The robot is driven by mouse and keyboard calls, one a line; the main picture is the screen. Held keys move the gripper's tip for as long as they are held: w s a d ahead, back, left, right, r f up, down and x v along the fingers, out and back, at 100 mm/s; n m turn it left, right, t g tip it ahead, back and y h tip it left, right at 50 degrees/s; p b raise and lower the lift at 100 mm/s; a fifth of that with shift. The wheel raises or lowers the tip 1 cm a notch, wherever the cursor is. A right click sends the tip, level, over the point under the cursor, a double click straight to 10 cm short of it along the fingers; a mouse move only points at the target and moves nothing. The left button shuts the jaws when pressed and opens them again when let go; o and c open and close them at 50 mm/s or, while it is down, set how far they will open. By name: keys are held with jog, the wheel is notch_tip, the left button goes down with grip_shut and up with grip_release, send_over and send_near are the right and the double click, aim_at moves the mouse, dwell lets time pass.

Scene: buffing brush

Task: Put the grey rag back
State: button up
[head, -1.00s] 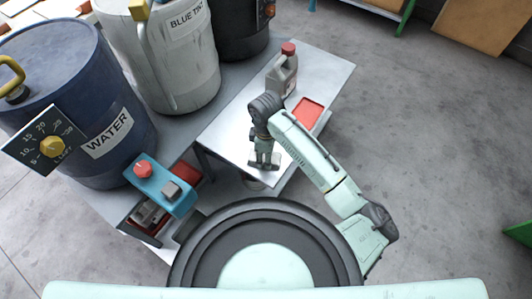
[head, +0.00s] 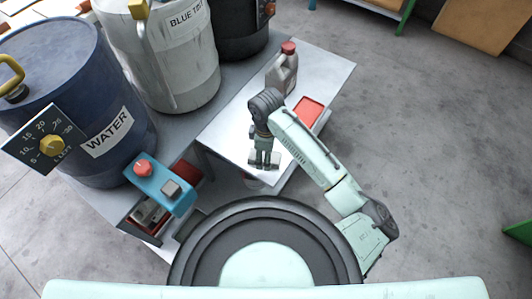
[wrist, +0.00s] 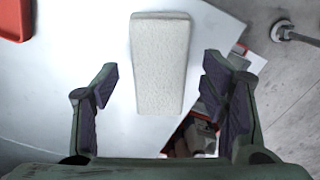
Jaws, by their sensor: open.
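A pale grey-white, rectangular block-like piece (wrist: 160,60), which looks like the grey rag, lies on the light metal table top in the wrist view. My gripper (wrist: 158,82) is open above it, with one finger to each side of the rag and a visible gap on both sides. In the head view my gripper (head: 265,165) points down over the front end of the table. The rag is mostly hidden under it there. I cannot tell the height of the fingers above the table.
A red tray (head: 308,112) lies on the table (head: 225,130), and a grey jug with a red cap (head: 283,72) stands further back. The blue WATER barrel (head: 75,110) and a blue control box (head: 160,185) are on the left. Open floor lies to the right.

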notch_tip(320, 180, up, 11)
jog(key=shift+r, duration=0.2)
dwell(0.6)
